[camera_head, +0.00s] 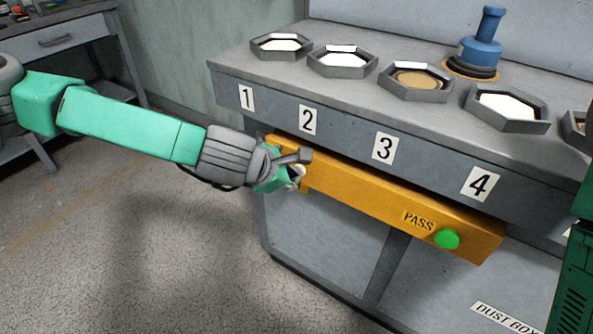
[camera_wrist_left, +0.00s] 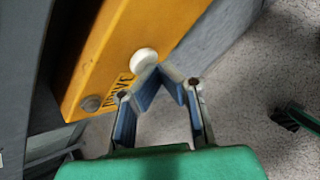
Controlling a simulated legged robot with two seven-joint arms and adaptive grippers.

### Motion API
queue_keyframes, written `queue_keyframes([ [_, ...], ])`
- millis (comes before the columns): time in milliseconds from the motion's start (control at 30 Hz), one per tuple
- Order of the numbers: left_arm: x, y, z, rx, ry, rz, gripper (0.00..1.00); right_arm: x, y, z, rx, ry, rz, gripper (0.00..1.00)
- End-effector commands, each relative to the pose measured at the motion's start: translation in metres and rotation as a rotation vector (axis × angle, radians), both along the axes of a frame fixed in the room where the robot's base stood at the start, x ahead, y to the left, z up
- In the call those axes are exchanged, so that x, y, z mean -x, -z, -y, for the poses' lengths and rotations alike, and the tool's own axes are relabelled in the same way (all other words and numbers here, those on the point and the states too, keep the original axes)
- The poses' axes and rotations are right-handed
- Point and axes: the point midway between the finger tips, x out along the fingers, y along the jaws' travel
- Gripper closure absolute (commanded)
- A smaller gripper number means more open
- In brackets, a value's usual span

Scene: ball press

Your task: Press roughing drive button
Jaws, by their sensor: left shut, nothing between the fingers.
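A yellow panel (camera_head: 365,195) is fixed along the front of the grey bench. In the left wrist view a round white button (camera_wrist_left: 144,61) sits on the panel, beside a partly hidden label that seems to read "DRIVE"; a smaller grey round knob (camera_wrist_left: 91,103) is near it. My left gripper (camera_head: 294,178) is at the panel's left end, shut and empty. In the left wrist view its fingertips (camera_wrist_left: 166,72) meet right beside the white button; I cannot tell whether they touch it. My right gripper is not in view.
A green button (camera_head: 447,239) labelled PASS is at the panel's right end. Several hexagonal trays (camera_head: 342,61) and a blue-handled tool (camera_head: 481,42) stand on the bench top (camera_head: 255,62). Open floor (camera_head: 130,240) lies at the left.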

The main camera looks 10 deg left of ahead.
Motion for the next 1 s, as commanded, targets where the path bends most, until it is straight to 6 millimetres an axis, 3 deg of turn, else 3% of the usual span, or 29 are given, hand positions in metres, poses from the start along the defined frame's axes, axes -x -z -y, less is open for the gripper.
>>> queue_keyframes([
  [400,-0.003,-0.004,0.002,0.003,0.003,0.007,1.00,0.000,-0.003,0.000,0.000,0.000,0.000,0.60],
  [1000,0.014,-0.003,-0.004,0.002,0.002,0.002,1.00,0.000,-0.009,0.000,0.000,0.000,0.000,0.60],
])
